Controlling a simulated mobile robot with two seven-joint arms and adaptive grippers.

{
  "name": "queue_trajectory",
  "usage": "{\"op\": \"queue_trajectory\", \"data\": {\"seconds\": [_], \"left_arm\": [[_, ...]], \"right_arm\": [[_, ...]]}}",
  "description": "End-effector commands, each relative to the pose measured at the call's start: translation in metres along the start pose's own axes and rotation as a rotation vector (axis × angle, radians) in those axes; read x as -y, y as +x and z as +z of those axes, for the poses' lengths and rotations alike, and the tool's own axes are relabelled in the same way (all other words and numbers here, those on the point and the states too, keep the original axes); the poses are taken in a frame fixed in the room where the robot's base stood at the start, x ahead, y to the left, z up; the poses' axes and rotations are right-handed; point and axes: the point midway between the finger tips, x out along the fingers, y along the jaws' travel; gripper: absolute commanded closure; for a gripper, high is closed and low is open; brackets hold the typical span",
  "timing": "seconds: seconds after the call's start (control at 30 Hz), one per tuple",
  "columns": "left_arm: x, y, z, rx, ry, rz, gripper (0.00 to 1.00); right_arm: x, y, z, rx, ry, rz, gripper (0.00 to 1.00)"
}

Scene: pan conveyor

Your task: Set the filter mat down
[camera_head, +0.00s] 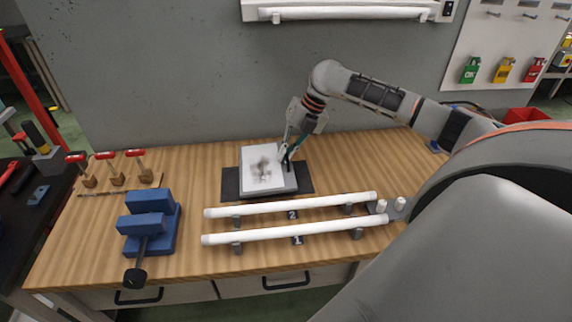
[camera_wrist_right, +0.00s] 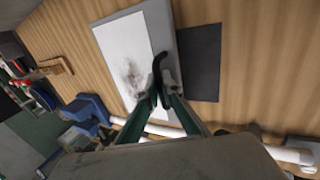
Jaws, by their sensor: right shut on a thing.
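The filter mat (camera_head: 262,160) is a light, flat, rectangular piece with a dark smudge near its middle. It lies over a dark flat pad (camera_head: 304,180) on the workbench. In the right wrist view the mat (camera_wrist_right: 118,45) covers part of the dark pad (camera_wrist_right: 200,60). My left gripper is not in view.
Two white tubes (camera_head: 320,203) lie in holders in front of the pad. A blue vise (camera_head: 150,222) stands at the bench's left front, with several red-handled tools (camera_head: 105,168) behind it. A grey wall (camera_head: 170,80) closes off the back. Bare wood lies left of the pad.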

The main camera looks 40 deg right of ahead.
Motion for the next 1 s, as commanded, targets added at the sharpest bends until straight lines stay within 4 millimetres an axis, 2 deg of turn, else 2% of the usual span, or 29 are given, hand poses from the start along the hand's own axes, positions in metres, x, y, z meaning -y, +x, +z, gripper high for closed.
{"op": "queue_trajectory", "data": {"seconds": [0.3, 0.53, 0.6, 0.63, 1.0], "left_arm": [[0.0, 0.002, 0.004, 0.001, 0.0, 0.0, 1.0], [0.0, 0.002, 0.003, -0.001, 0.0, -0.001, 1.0], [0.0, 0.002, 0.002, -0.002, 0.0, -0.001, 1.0], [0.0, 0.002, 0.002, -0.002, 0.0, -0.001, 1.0], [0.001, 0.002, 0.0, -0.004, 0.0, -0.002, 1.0]], "right_arm": [[0.016, 0.036, -0.001, -0.002, 0.001, 0.0, 1.0], [0.016, 0.037, 0.0, -0.001, 0.0, 0.0, 1.0], [0.017, 0.037, -0.001, -0.001, 0.0, -0.001, 0.82], [0.017, 0.037, -0.001, -0.001, 0.0, -0.001, 0.78], [0.017, 0.031, 0.0, 0.0, 0.0, -0.002, 0.78]]}}
